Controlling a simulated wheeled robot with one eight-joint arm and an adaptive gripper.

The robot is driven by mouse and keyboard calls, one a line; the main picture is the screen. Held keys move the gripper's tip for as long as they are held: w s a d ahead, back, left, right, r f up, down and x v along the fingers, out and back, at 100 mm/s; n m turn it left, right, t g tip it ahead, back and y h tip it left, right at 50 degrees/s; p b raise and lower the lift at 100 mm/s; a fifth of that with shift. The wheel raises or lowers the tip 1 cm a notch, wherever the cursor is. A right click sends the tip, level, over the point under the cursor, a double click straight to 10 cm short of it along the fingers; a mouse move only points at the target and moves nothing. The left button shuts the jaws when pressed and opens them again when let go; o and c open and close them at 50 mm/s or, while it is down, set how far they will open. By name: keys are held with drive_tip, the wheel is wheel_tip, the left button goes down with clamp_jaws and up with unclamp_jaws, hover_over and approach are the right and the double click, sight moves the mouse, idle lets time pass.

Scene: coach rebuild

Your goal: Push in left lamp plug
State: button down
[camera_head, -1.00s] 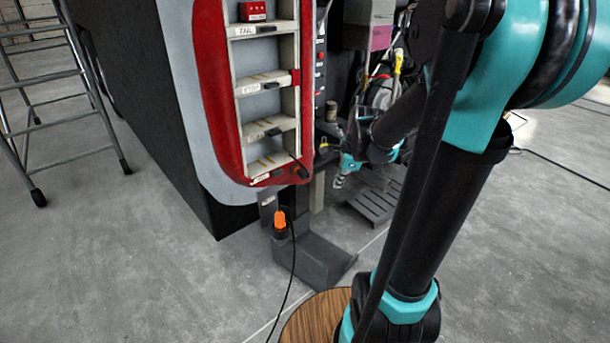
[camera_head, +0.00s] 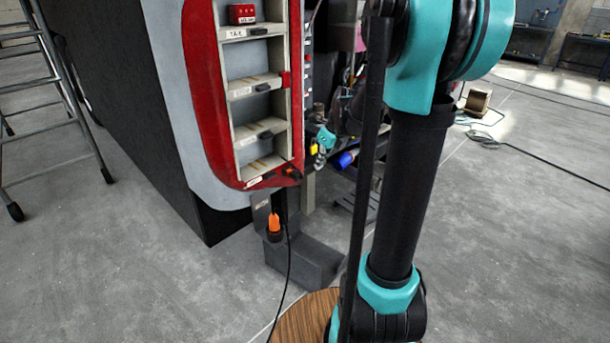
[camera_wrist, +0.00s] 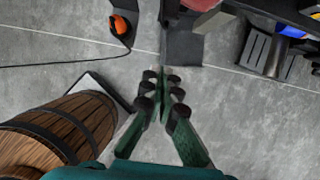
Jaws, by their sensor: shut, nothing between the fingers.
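My gripper (camera_head: 319,160) hangs just right of the red-edged lamp panel (camera_head: 197,100) in the head view, with nothing held. In the wrist view my gripper (camera_wrist: 161,82) has its fingers together over the floor. The panel's pale compartments hold small black plug-like pieces, such as an upper one (camera_head: 258,31), a middle one (camera_head: 262,87) and a lower one (camera_head: 265,135). I cannot tell which is the left lamp plug, or whether any is pushed in.
An orange connector (camera_head: 274,222) with a black cable stands beside a grey block (camera_head: 303,262) below the panel. A wooden barrel (camera_wrist: 70,125) is close to my gripper. A metal ladder (camera_head: 48,110) stands at the left. A blue cylinder (camera_head: 346,159) lies right of my gripper.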

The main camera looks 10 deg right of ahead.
sight(297, 174)
drive_tip(key=w+a+f, duration=0.4)
drive_tip(key=w+f, duration=0.2)
drive_tip(key=f, duration=0.3)
drive_tip(key=shift+a+f, duration=0.15)
drive_tip(key=shift+a, duration=0.1)
drive_tip(key=shift+w, duration=0.1)
drive_tip(key=shift+w+a, duration=0.45)
drive_tip(key=shift+w, duration=0.2)
drive_tip(key=shift+w+a, duration=0.45)
drive_tip(key=shift+w, duration=0.15)
